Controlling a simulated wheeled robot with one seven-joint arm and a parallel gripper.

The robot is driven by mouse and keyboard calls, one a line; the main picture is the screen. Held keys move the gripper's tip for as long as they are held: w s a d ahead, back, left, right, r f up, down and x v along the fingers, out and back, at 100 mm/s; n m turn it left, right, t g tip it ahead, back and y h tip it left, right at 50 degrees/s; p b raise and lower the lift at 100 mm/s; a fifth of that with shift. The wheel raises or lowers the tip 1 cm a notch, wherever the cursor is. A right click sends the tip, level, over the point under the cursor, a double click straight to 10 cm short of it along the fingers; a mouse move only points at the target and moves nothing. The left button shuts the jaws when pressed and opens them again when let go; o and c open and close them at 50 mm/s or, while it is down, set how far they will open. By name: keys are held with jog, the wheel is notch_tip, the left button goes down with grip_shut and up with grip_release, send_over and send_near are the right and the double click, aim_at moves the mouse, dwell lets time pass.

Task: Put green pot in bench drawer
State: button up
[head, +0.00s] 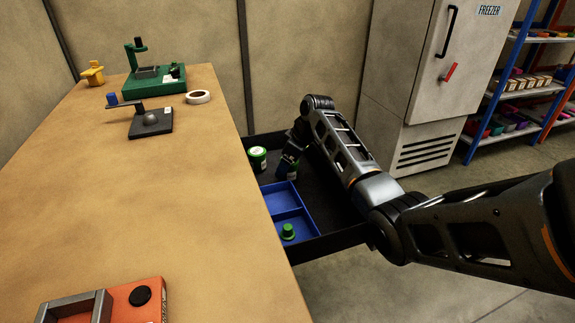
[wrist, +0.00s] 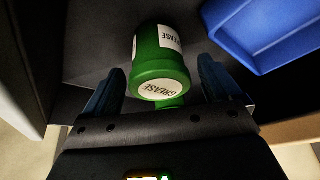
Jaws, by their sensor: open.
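The green pot (head: 257,159), with a white lid label, stands in the open bench drawer (head: 318,237) near its back left in the head view. In the wrist view a green pot (wrist: 160,62) marked GREASE shows in the space between the two fingers, apparently not clamped. A small green part shows just below its lid; I cannot tell what it is. My gripper (head: 284,172) is open, low in the drawer to the right of the pot; it shows in the wrist view too (wrist: 163,98). The fingertips are partly hidden in the head view.
A blue divided tray (head: 270,203) with a small green item (head: 288,232) fills the drawer's front left. The bench top (head: 170,215) is left of the drawer, with a green fixture (head: 155,80), tape roll (head: 198,97) and orange fixture (head: 125,303). A freezer (head: 425,60) stands behind.

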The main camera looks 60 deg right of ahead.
jog(key=v, duration=1.1)
